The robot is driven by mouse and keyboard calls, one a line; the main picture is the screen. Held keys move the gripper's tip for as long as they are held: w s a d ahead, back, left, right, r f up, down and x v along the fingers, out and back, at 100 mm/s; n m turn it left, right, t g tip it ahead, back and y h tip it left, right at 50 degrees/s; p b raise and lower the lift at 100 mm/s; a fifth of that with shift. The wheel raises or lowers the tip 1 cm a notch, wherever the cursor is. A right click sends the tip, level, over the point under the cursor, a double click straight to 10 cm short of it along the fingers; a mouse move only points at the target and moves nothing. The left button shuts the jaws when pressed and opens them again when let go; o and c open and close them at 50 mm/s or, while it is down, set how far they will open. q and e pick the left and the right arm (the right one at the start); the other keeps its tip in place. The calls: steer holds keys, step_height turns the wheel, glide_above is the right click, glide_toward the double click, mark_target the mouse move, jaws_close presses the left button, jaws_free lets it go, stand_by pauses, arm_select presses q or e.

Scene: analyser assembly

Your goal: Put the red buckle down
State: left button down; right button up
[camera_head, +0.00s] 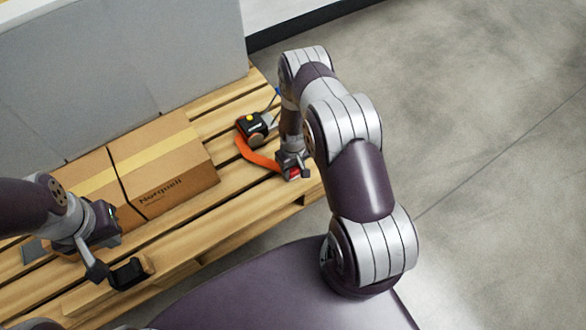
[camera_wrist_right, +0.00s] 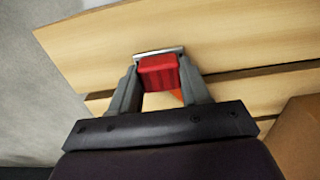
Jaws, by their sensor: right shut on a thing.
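The red buckle (camera_wrist_right: 160,72) is between the two fingers of my right gripper (camera_wrist_right: 158,80) in the right wrist view, with a metal edge along its top. In the head view the red buckle (camera_head: 293,173) shows at the tip of my right gripper (camera_head: 293,170), over the right end of the wooden pallet (camera_head: 260,199). I cannot tell whether the buckle touches the boards.
Cardboard boxes (camera_head: 165,165) marked "Norquell" stand on the pallet, left of the strap. A large grey panel (camera_head: 110,60) rises behind them. Bare pallet boards lie in front of the boxes. Concrete floor (camera_head: 480,130) is open to the right.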

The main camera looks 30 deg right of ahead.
steer(key=shift+f, duration=0.2)
steer(key=o, duration=1.2)
steer(key=shift+r, duration=0.1)
step_height(320, 180, up, 12)
steer(key=p, duration=0.7)
step_height(320, 180, up, 14)
steer(key=f, duration=0.1)
glide_above(293, 169)
steer(key=a, duration=0.3)
steer(key=s+a+r, duration=0.2)
steer(key=s+r, duration=0.4)
steer(key=r, duration=0.1)
steer(key=s+a+r+t, duration=0.1)
steer(key=s+a+r, duration=0.2)
steer(key=s+r, duration=0.4)
steer(key=shift+s+r+m, duration=0.3)
steer(key=shift+r+m, duration=0.1)
steer(key=shift+r, duration=0.35)
